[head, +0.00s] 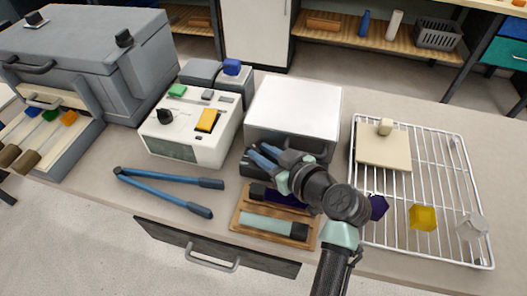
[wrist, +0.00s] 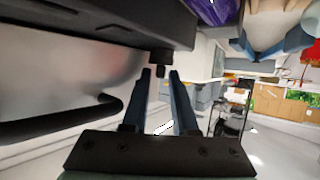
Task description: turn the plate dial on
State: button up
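The hot plate (head: 293,103) has a pale square top and a dark base, and stands mid-bench. My gripper (head: 259,156) is at its front, with its blue fingers pointing at the left part of the dark base. They hide much of that front in the head view. In the wrist view the fingers of my gripper (wrist: 160,78) are apart with a narrow gap. A small dark knob (wrist: 160,68), seemingly the plate dial, sticks out from a dark body and shows between the fingertips. I cannot tell whether the fingers touch it, or which way it is turned.
A white instrument (head: 190,135) with a yellow switch stands left of the plate. Blue-handled tongs (head: 165,180) and a wooden tray (head: 247,233) with rods lie in front. A wire rack (head: 420,180) with coloured pieces is on the right. A grey furnace (head: 85,60) stands far left.

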aim_at(249, 166)
grip_shut()
